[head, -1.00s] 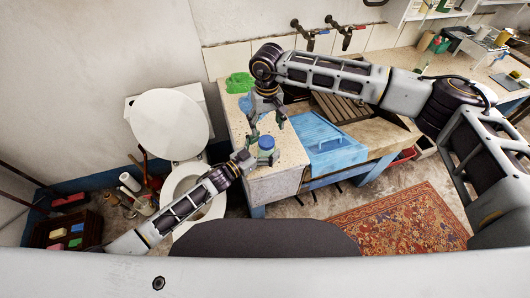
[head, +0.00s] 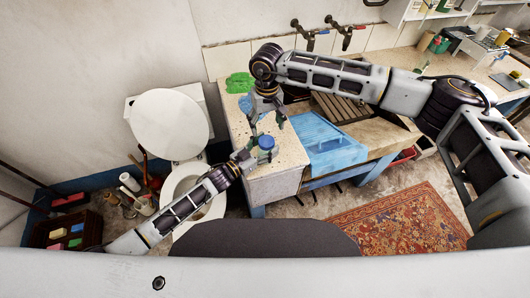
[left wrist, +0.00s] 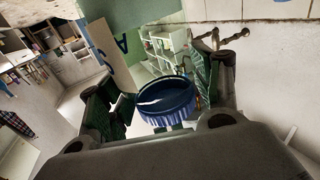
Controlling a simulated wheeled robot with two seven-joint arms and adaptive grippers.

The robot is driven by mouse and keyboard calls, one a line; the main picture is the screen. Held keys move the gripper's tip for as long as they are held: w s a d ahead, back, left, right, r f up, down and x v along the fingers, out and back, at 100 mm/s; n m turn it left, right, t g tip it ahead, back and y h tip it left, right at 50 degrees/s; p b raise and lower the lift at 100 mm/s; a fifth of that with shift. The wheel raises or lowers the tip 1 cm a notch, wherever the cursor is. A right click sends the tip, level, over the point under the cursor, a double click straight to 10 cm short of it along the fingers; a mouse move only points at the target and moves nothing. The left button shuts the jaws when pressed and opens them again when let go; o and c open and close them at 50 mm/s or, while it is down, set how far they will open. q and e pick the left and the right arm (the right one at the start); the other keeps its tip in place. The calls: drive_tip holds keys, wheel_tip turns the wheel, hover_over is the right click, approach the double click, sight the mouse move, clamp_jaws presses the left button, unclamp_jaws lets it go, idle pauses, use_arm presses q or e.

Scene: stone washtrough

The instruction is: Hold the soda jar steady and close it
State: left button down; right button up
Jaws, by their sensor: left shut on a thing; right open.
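The soda jar has a round blue lid (head: 266,142) and stands at the near left corner of the stone counter. My left gripper (head: 250,154) reaches it from the left and is shut on the jar. In the left wrist view the ribbed blue lid (left wrist: 166,98) shows between the green-padded fingers of my left gripper (left wrist: 158,92). The jar's body is mostly hidden by the gripper. I cannot tell how tightly the lid sits. My right gripper (head: 267,121) is open and empty, pointing down above the jar, apart from the lid.
A green cloth-like thing (head: 240,83) lies at the counter's back left. A toilet (head: 168,125) stands left of the counter. Taps (head: 345,34) are on the back wall. A patterned rug (head: 395,220) covers floor at the right.

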drive_tip(key=m, duration=0.4)
drive_tip(key=shift+a, duration=0.2)
drive_tip(key=m, duration=0.4)
drive_tip(key=shift+s+a, duration=0.1)
drive_tip(key=m, duration=0.4)
drive_tip(key=shift+a+r, duration=0.1)
drive_tip(key=m, duration=1.5)
drive_tip(key=shift+d+m, duration=0.2)
drive_tip(key=shift+m, duration=0.1)
drive_tip(key=shift+d+m, duration=0.2)
drive_tip(key=shift+m, duration=1.6)
